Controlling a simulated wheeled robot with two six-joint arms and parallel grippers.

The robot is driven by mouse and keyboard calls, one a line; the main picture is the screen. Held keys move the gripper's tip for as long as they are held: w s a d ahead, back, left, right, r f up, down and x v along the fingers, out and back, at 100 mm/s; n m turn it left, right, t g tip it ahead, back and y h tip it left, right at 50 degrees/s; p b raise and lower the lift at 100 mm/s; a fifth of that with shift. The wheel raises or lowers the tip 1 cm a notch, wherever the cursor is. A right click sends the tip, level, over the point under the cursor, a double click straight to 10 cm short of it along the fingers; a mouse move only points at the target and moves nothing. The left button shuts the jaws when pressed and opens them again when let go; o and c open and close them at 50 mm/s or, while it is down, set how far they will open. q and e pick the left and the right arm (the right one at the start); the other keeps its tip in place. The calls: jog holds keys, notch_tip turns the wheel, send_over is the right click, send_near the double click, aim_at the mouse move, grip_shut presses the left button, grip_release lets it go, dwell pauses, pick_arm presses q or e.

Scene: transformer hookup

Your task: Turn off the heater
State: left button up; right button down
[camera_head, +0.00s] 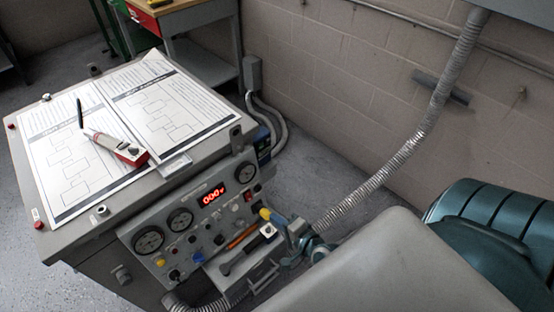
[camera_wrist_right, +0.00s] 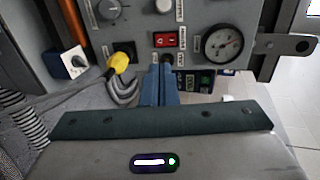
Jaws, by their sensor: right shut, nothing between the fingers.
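The control panel (camera_head: 205,220) is on the sloped front of a grey cabinet, with gauges, knobs and a lit red digital display (camera_head: 214,195). A red rocker switch (camera_head: 248,196) sits at the panel's right part; it also shows in the right wrist view (camera_wrist_right: 165,40). I cannot read a heater label. My right gripper (camera_head: 277,219) is at the panel's lower right edge. In the right wrist view its blue fingers (camera_wrist_right: 164,70) are together and empty, with the tips just below the red switch. I cannot tell if they touch the panel. My left gripper is out of view.
A yellow-ended part (camera_wrist_right: 119,61) is close to the left of the fingers. A round gauge (camera_wrist_right: 222,44) is right of the switch. Printed sheets (camera_head: 70,155) and a red-and-grey tool (camera_head: 125,152) lie on the cabinet top. A flexible metal conduit (camera_head: 400,155) hangs by the wall.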

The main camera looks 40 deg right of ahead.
aim_at(249, 199)
jog(key=x, duration=0.9)
jog(key=shift+w, duration=0.4)
jog(key=shift+w+a+f, duration=0.15)
jog(key=shift+w+f, duration=0.1)
jog(key=shift+w, duration=0.35)
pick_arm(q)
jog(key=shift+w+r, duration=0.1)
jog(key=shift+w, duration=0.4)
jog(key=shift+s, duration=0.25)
